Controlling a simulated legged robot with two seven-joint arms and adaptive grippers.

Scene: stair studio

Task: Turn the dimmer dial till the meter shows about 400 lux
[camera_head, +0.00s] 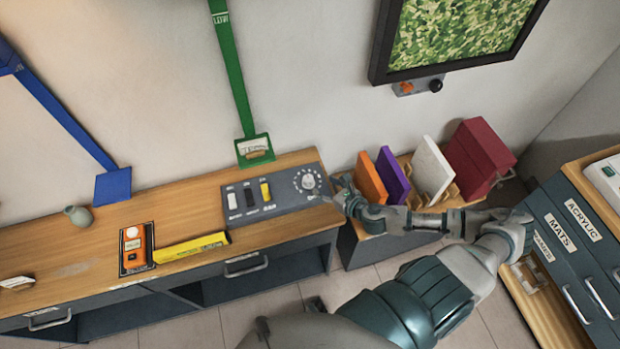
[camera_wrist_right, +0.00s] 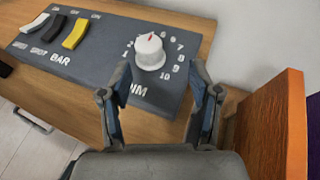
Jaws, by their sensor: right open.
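The dimmer dial (camera_head: 307,181) is a white knob at the right end of a dark grey control panel (camera_head: 285,208) on the wooden bench. In the right wrist view the dial (camera_wrist_right: 149,54) has a red mark on its far side, within a ring of numbers; the number it points to is unclear. My right gripper (camera_head: 341,190) is just right of the dial; in the wrist view its fingers (camera_wrist_right: 161,76) are open, apart and empty, short of the knob. The orange light meter (camera_head: 136,250) lies on the bench further left, its reading too small to read. My left gripper is out of view.
White, black and yellow sliders (camera_head: 250,194) sit left of the dial. A yellow bar (camera_head: 190,249) lies beside the meter. An orange panel (camera_head: 371,181) and other coloured boards stand close right of my gripper. A grey vase (camera_head: 78,216) stands at left.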

